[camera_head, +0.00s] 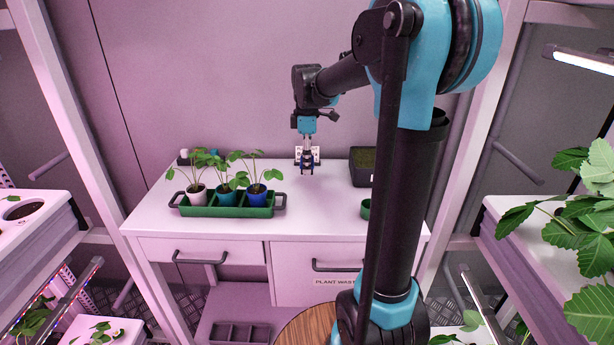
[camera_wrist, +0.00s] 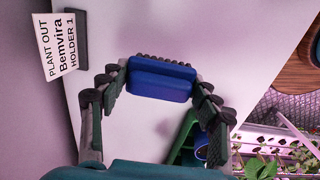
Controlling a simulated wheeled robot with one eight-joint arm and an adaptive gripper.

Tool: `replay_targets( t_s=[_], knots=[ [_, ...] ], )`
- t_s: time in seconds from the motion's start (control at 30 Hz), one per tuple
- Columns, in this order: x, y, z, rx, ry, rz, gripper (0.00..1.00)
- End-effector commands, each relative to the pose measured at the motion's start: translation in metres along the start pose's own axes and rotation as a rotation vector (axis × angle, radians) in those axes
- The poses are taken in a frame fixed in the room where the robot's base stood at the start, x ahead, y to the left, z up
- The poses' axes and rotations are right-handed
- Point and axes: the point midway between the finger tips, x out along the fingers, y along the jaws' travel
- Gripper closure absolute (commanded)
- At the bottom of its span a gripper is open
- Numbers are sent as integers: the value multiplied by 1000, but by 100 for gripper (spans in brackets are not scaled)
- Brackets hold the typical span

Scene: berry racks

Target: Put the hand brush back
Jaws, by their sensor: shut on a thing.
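The hand brush (camera_wrist: 160,80) appears in the wrist view as a blue block with a row of dark bristles along its far edge. My gripper (camera_wrist: 160,84) is shut on it, one finger at each end of the blue block. In the head view my gripper (camera_head: 307,168) points down over the back middle of the white bench (camera_head: 335,205). The brush is too small there to make out clearly. I cannot tell whether it touches the bench top.
A green tray (camera_head: 225,211) with several potted seedlings stands left of my gripper. A dark planter box (camera_head: 362,162) stands to its right, and a green pot (camera_head: 366,208) is partly hidden by my arm. The bench front-middle is clear.

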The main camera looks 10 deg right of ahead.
Motion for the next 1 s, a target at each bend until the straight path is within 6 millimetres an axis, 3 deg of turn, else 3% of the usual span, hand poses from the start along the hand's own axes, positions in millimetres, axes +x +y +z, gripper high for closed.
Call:
replay_targets(
  t_s=[0.5, 0.9, 0.93, 1.0],
  knots=[
    [55, 0, 0, 0, 0, 0, 64],
    [60, 0, 0, 0, 0, 0, 64],
    [60, 0, 0, 0, 0, 0, 36],
    [60, 0, 0, 0, 0, 0, 28]
  ],
)
